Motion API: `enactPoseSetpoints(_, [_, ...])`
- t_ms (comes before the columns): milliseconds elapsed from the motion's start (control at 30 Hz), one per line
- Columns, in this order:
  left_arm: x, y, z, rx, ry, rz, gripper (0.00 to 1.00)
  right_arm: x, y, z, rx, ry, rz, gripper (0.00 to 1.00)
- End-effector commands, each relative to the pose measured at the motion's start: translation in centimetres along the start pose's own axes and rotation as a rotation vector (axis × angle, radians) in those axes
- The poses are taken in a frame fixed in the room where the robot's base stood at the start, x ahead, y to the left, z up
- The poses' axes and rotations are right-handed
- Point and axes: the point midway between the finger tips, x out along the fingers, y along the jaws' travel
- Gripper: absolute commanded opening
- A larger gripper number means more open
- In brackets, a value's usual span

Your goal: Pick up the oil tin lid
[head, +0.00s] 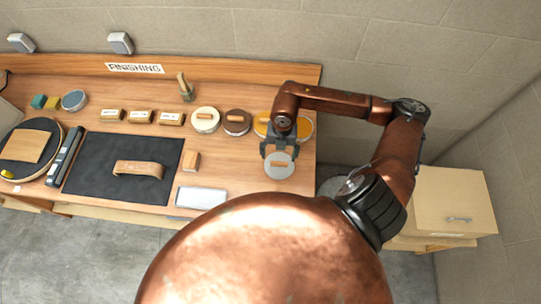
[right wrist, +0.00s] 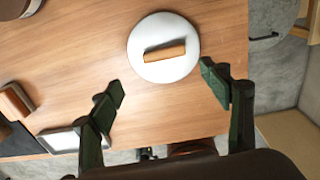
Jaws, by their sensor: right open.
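A round pale grey lid (head: 279,165) with a wooden bar handle lies near the right end of the wooden bench. I take it for the oil tin lid. It also shows in the right wrist view as a white disc (right wrist: 163,62), its bar tilted slightly. My right gripper (head: 278,152) is open and empty above the lid. In the right wrist view its dark green fingertips (right wrist: 164,85) are spread wide, with the disc between and beyond them. I see no contact with the lid. My left gripper is not in view.
An amber round tin (head: 304,129) is partly hidden behind my right arm. A brown tin (head: 237,122) and a cream tin (head: 205,120) stand beside it. A wooden block (head: 191,161) and a pale tray (head: 201,197) lie left of the lid. The bench's right edge is close.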

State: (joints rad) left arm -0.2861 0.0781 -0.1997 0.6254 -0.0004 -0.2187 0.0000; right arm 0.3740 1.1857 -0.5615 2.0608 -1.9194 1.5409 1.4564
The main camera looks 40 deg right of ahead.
Motion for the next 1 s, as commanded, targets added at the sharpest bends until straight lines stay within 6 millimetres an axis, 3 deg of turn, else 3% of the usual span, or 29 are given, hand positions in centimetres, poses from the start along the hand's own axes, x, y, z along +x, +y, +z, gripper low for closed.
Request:
enactPoseSetpoints(100, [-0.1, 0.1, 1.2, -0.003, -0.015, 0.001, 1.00, 0.7, -1.1, 0.5, 0.011, -0.035, -0.038, 0.71])
enactPoseSetpoints(367, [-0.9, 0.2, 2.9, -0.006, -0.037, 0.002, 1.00, 3.2, -1.1, 0.6, 0.012, -0.035, -0.039, 0.71])
enactPoseSetpoints(700, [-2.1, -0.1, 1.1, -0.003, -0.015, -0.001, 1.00, 7.6, -0.9, 0.7, 0.012, -0.035, -0.037, 0.71])
enactPoseSetpoints(1000, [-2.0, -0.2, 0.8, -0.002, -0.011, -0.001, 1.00, 7.9, -0.9, 0.7, 0.011, -0.036, -0.037, 0.68])
